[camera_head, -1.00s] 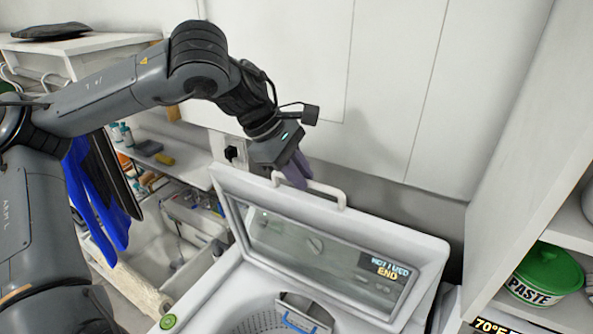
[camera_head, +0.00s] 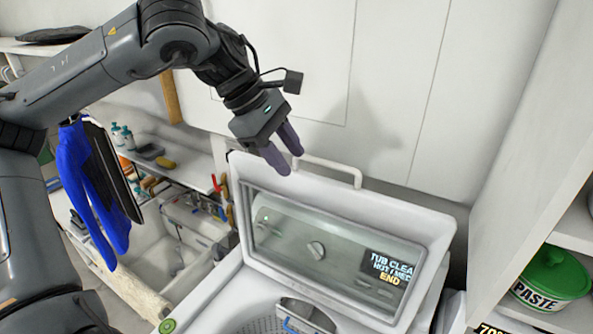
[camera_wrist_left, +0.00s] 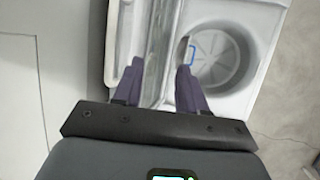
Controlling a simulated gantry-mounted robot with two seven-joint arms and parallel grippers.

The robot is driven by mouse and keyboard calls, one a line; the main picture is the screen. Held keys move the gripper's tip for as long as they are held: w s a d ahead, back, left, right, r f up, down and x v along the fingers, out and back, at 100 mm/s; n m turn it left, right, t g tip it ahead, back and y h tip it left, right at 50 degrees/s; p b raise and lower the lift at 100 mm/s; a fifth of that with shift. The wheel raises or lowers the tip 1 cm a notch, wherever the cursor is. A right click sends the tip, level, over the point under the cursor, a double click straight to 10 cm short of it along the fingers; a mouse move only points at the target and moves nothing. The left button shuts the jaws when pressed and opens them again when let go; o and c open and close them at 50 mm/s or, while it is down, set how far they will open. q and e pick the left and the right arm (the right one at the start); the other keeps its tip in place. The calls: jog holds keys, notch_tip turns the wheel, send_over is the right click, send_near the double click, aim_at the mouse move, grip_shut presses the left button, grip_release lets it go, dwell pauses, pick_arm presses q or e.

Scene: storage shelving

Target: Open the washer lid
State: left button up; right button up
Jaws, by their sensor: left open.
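The white washer lid (camera_head: 418,222) with its clear window stands raised, leaning back toward the wall. Its white handle (camera_head: 330,168) is on the upper edge. The washer tub (camera_head: 262,326) shows open below; the wrist view shows it from above (camera_wrist_left: 218,62). My left gripper (camera_head: 288,160) is at the left end of the handle, by the lid's upper edge, with its purple fingers apart. In the wrist view the left gripper (camera_wrist_left: 160,68) has the lid (camera_wrist_left: 164,35) seen edge-on between its fingers. I cannot tell whether they touch. My right gripper is out of view.
The white wall panel (camera_head: 400,90) is close behind the lid. A shelf with a green-lidded paste tub (camera_head: 548,280) is at right.

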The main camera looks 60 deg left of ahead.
pick_arm(q)
jog(key=shift+v, duration=2.55)
